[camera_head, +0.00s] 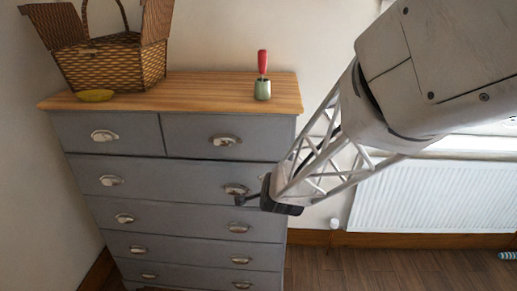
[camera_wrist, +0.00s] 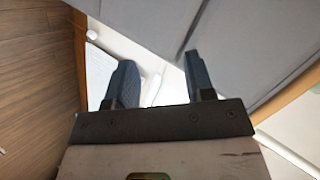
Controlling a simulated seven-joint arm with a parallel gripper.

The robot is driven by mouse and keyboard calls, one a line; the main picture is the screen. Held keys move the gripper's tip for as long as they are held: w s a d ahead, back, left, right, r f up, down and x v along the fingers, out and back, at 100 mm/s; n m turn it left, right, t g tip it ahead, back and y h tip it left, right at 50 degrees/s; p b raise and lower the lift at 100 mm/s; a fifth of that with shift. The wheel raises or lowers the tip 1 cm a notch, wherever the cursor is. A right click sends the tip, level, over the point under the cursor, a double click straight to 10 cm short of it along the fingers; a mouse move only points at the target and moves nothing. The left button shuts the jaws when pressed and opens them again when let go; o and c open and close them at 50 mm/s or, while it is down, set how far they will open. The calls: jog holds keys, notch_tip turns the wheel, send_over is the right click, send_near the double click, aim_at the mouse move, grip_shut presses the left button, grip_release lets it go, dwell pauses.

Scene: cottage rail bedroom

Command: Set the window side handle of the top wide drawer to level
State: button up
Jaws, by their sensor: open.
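The top wide drawer (camera_head: 165,182) is the grey full-width front below the two small drawers. Its window side handle (camera_head: 236,188) is a silver cup pull on the right; my gripper partly overlaps it, and its exact tilt is hard to tell. The drawer's other handle (camera_head: 111,180) is on the left. My gripper (camera_head: 250,191) is close to the window side handle, with a dark finger just below it; whether they touch is unclear. In the wrist view my gripper (camera_wrist: 161,78) has its fingers apart with nothing between them, and no handle shows there.
A wicker basket (camera_head: 112,62), a yellow dish (camera_head: 95,96) and a red-handled item in a green pot (camera_head: 262,82) stand on the wooden dresser top (camera_head: 200,90). A white radiator (camera_head: 430,200) is on the right wall.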

jog(key=w+a+f+m+t+h, duration=0.1)
jog(key=w+a+f+m+t, duration=0.2)
jog(key=w+a+f+m, duration=0.35)
jog(key=m+t+h, duration=0.1)
jog(key=m+t, duration=0.1)
jog(key=t, duration=0.2)
send_near(236, 193)
jog(key=w, duration=0.2)
jog(key=shift+w+a, duration=0.15)
jog(key=shift+w, duration=0.15)
jog(key=shift+w, duration=0.15)
jog(key=shift+w, duration=3.75)
